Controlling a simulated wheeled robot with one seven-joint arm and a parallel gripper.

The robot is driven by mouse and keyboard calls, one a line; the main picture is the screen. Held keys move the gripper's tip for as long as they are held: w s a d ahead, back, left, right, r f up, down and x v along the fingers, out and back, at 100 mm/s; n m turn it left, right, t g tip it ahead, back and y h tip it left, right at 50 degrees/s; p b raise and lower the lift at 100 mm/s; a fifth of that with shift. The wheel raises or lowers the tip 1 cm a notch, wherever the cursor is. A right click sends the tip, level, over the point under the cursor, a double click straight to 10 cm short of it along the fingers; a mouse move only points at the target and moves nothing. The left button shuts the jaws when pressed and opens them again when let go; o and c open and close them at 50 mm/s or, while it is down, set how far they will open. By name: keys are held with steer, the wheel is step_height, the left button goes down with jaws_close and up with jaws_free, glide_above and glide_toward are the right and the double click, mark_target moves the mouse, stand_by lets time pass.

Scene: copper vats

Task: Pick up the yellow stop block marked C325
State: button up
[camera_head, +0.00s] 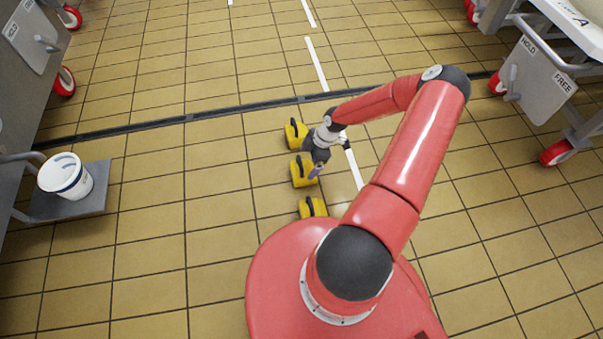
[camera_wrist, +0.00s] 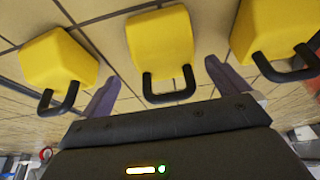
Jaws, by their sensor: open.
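Three yellow stop blocks with black handles stand in a row on the tiled floor: the far one (camera_head: 293,135), the middle one (camera_head: 299,173) and the near one (camera_head: 309,209). No marking is readable, so I cannot tell which is C325. My gripper (camera_head: 315,170) is open and empty, beside the middle block. In the wrist view my gripper (camera_wrist: 163,74) has one block (camera_wrist: 160,42) centred ahead of its two fingers, handle toward the palm. Another block (camera_wrist: 57,60) is left of the fingers and a third (camera_wrist: 274,28) is right.
A white bucket (camera_head: 66,176) stands on a grey low platform (camera_head: 88,192) at left. A dark floor drain (camera_head: 160,124) crosses behind the blocks. Carts with red wheels (camera_head: 556,152) stand at the right. Floor left of the blocks is clear.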

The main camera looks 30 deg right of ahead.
steer(key=x, duration=0.4)
steer(key=b+x, duration=0.1)
steer(key=shift+s+a+f, duration=0.2)
steer(key=shift+s+f, duration=0.05)
steer(key=shift+f, duration=0.15)
steer(key=c, duration=1.4)
